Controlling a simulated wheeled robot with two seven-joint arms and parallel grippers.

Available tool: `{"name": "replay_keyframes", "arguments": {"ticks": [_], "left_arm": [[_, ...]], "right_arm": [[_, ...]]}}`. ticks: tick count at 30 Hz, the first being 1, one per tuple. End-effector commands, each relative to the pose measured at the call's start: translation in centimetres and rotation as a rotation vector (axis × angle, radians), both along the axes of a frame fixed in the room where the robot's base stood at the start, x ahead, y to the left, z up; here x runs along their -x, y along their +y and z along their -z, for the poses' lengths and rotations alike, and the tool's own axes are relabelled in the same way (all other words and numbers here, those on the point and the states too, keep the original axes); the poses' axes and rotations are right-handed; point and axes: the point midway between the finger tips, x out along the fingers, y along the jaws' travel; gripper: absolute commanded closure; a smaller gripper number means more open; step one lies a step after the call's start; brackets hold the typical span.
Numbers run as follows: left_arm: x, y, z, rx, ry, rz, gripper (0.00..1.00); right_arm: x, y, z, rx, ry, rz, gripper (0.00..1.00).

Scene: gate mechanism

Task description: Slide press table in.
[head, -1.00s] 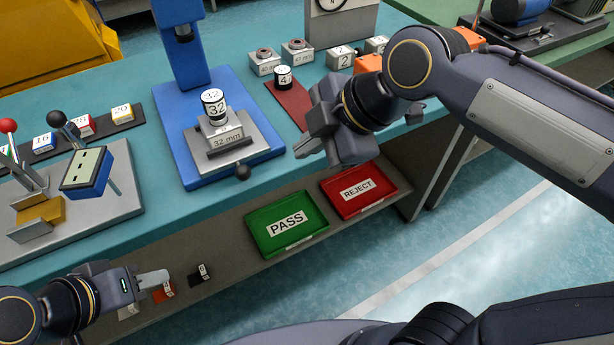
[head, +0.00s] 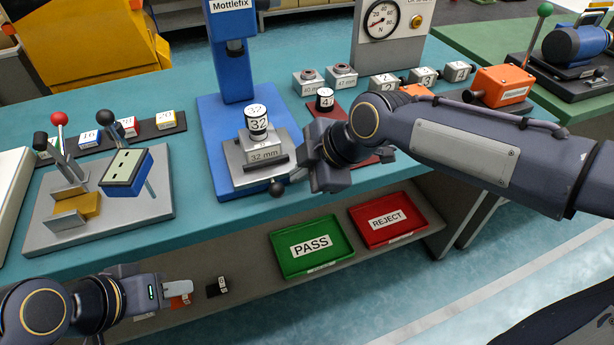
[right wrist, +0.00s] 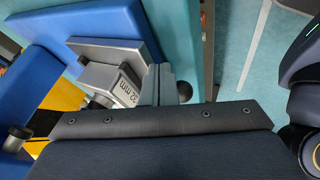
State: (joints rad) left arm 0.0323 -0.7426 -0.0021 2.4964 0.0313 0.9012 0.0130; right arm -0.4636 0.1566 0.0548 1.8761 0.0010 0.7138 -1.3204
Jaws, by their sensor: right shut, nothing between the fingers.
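The press table (head: 240,176) is a grey slide on the blue base of the press (head: 228,60), labelled 32 mm, with a black ball knob (head: 277,187) at its front. A black-and-white cylinder marked 32 (head: 256,120) stands upright on it, out in front of the press column. My right gripper (head: 299,173) is shut and empty just right of the table front, close to the knob. In the right wrist view the shut fingers (right wrist: 158,85) lie beside the knob (right wrist: 184,91); contact cannot be told. My left gripper (head: 188,289) is low at the left, its jaws unclear.
A lever fixture (head: 100,200) stands left of the press. Right of it are a cylinder marked 4 (head: 325,99), small blocks and a dial gauge (head: 381,20). Green PASS (head: 312,246) and red REJECT (head: 388,220) trays sit on the lower shelf.

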Motion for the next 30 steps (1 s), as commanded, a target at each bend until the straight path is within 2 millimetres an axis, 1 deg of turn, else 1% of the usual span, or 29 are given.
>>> {"name": "replay_keyframes", "arguments": {"ticks": [8, 11, 14, 17, 21, 24, 27, 30], "left_arm": [[0.0, 0.0, 0.0, 0.000, 0.000, 0.000, 0.64], [0.0, 0.0, -0.1, 0.000, 0.000, 0.000, 0.64], [0.0, 0.0, -0.4, 0.000, 0.000, 0.000, 0.64], [0.0, 0.0, -1.0, 0.000, 0.000, 0.000, 0.64], [0.0, 0.0, -2.3, 0.000, 0.000, 0.000, 0.64], [0.0, 0.0, -3.3, 0.000, 0.000, 0.000, 0.64], [0.0, 0.0, -3.8, 0.000, 0.000, 0.000, 0.64], [0.0, 0.0, -4.0, 0.000, 0.000, 0.000, 0.64]], "right_arm": [[0.0, 0.0, 0.0, 0.000, 0.000, 0.000, 1.00], [-0.6, 0.2, -0.1, 0.000, 0.000, 0.000, 1.00], [-2.3, 0.8, -0.2, 0.001, 0.000, 0.001, 1.00], [-5.1, 1.7, -0.2, 0.000, 0.002, 0.002, 1.00], [-9.1, 2.9, -0.4, -0.001, 0.002, 0.002, 1.00], [-11.5, 3.8, -0.5, -0.001, 0.001, 0.000, 1.00], [-13.1, 4.3, -0.4, -0.002, 0.001, 0.001, 1.00], [-14.0, 4.6, -0.2, -0.001, 0.000, 0.000, 1.00]]}}
